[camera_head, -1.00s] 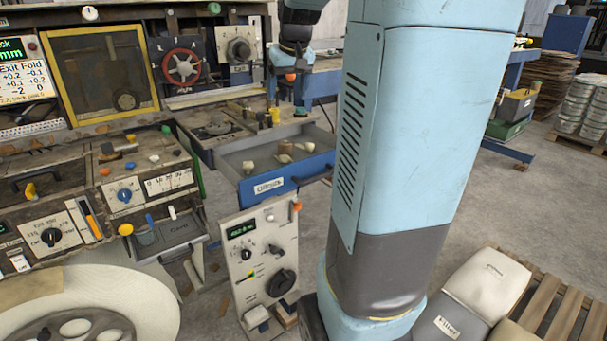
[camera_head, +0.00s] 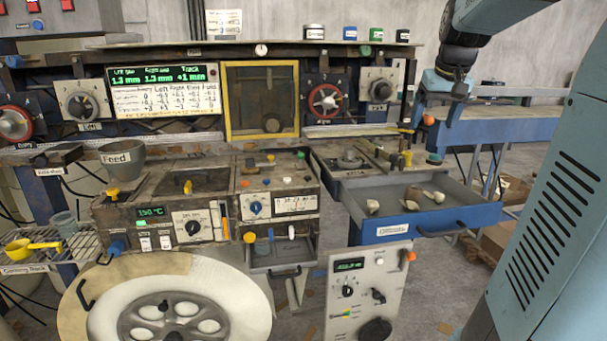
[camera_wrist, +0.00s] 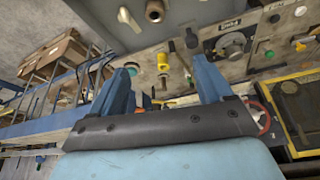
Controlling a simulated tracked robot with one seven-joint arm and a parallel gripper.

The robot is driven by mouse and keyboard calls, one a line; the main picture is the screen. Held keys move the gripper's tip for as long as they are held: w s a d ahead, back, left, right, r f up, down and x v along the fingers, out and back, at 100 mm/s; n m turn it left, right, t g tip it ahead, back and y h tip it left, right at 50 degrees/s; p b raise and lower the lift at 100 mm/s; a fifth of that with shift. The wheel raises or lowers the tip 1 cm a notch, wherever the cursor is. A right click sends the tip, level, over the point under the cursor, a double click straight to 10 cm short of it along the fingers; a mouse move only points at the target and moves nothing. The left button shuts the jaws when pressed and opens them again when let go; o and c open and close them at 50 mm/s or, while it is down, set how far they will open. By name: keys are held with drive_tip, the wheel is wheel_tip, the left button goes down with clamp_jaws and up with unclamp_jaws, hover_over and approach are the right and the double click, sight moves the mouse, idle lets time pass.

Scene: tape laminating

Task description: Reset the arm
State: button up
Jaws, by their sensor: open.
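My gripper (camera_wrist: 160,92) is open, with two blue fingers spread apart and nothing seen between them but the background. In the head view my arm comes in from the upper right, and its wrist end (camera_head: 457,60) hangs to the right of the machine, above the blue bench. The fingertips are too small to make out clearly there. The laminating machine's control panel (camera_head: 278,205) stands left of my arm, apart from it.
An open drawer (camera_head: 395,228) holding several small pale pieces juts out at right. A low control box (camera_head: 362,290) stands before it. A blue bench (camera_head: 520,130) stands behind. A large roll (camera_head: 240,290) fills the lower left. Grey floor shows between.

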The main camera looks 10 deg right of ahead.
drive_tip(key=s+a+f, duration=0.3)
drive_tip(key=s+a, duration=0.2)
drive_tip(key=s, duration=0.1)
drive_tip(key=s+a+f+n, duration=0.1)
drive_tip(key=s+a+f, duration=0.3)
drive_tip(key=s+a, duration=0.2)
drive_tip(key=s+a+f+n+t, duration=0.1)
drive_tip(key=s+a+f, duration=0.2)
drive_tip(key=s+a, duration=0.3)
drive_tip(key=shift+s+a+f+y, duration=0.25)
drive_tip(key=shift+s+f+y, duration=0.15)
drive_tip(key=shift+s, duration=0.65)
